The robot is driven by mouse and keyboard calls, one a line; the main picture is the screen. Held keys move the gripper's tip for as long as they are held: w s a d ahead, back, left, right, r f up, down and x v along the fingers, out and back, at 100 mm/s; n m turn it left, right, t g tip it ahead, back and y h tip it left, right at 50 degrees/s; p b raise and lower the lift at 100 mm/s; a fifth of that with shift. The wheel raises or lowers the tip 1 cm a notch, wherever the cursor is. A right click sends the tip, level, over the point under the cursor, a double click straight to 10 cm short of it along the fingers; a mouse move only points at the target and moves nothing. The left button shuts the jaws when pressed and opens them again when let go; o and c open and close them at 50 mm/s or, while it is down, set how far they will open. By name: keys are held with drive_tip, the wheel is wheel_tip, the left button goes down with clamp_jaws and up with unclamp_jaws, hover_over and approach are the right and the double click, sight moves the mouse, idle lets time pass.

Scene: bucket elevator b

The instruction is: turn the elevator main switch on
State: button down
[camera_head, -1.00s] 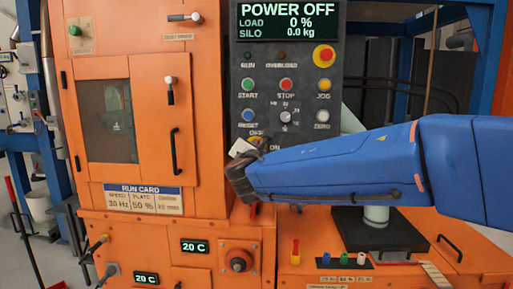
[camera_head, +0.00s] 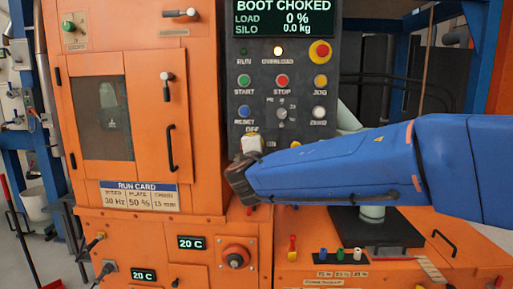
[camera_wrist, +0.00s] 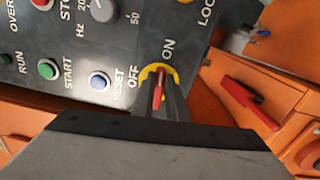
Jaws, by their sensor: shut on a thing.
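The main switch (camera_wrist: 158,77) has a yellow surround and a red handle, with OFF and ON labels beside it on the dark control panel (camera_wrist: 125,60). My gripper (camera_wrist: 160,100) is shut on the red handle, its fingers hiding part of it. In the head view my gripper (camera_head: 246,158) is at the lower left of the panel and hides most of the switch. The display (camera_head: 284,18) reads BOOT CHOKED, LOAD 0 % and SILO 0.0 kg. The overload lamp (camera_head: 278,51) is lit; the run lamp (camera_head: 244,51) looks dark.
Start (camera_head: 244,81), stop (camera_head: 282,81) and reset (camera_head: 244,112) buttons and a Hz knob (camera_head: 281,113) sit above my gripper. A red emergency button (camera_head: 320,50) is at upper right. An orange cabinet door (camera_head: 105,115) stands left; a red lever (camera_wrist: 250,101) shows right in the wrist view.

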drive_tip(key=shift+f+m, duration=0.2)
drive_tip(key=shift+m, duration=0.4)
drive_tip(key=c, duration=1.8)
unclamp_jaws()
drive_tip(key=shift+o, duration=0.2)
drive_tip(key=shift+s, duration=0.1)
drive_tip(key=s, duration=1.7)
drive_tip(key=shift+a, duration=0.25)
drive_tip(key=shift+s+d, duration=0.1)
